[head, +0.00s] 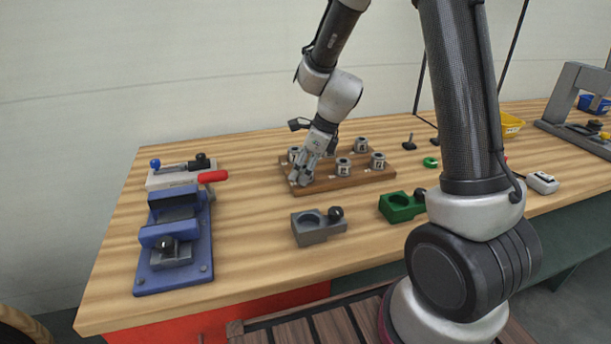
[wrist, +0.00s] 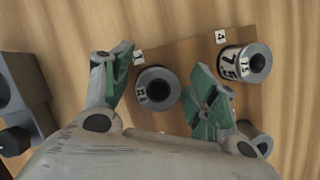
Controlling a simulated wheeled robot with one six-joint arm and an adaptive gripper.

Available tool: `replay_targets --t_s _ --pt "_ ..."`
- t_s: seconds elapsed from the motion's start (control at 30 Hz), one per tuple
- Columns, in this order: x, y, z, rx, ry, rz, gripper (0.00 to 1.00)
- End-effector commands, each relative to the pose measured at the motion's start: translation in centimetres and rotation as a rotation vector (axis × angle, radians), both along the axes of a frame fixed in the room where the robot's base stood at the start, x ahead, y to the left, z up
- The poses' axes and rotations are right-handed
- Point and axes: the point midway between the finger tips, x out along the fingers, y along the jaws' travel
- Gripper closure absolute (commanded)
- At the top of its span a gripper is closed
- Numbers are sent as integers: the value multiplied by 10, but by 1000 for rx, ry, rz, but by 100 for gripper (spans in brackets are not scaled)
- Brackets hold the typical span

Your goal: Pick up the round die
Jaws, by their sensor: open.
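Several short grey cylindrical dies with dark bores and white labels stand on a wooden board (head: 345,184) on the bench. In the head view they include a front die (head: 343,167), a right die (head: 377,161) and a back die (head: 361,145). My gripper (head: 302,178) is low over the board's left end. In the wrist view my gripper (wrist: 161,68) is open, with green-padded fingers on either side of a die (wrist: 157,89). Whether the fingers touch it I cannot tell. Another die (wrist: 245,64) stands to the right, and one more (wrist: 255,138) is partly hidden by the right finger.
A grey holder (head: 318,228) and a green holder (head: 401,207) stand in front of the board. A blue vise-like fixture (head: 175,240) is at the left, with a red-handled tool (head: 212,176) behind. Bare bench lies between the fixture and board.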

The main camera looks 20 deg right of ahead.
Motion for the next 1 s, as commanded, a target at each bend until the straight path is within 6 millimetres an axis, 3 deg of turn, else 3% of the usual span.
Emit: replay_targets --t_s 0.07,0.4,0.73,1.0 --pt "0 0 0 0 0 0 41" --pt "0 0 1 0 0 0 100" --pt "1 0 7 1 -4 -1 100" --pt "1 0 57 2 -7 0 100"
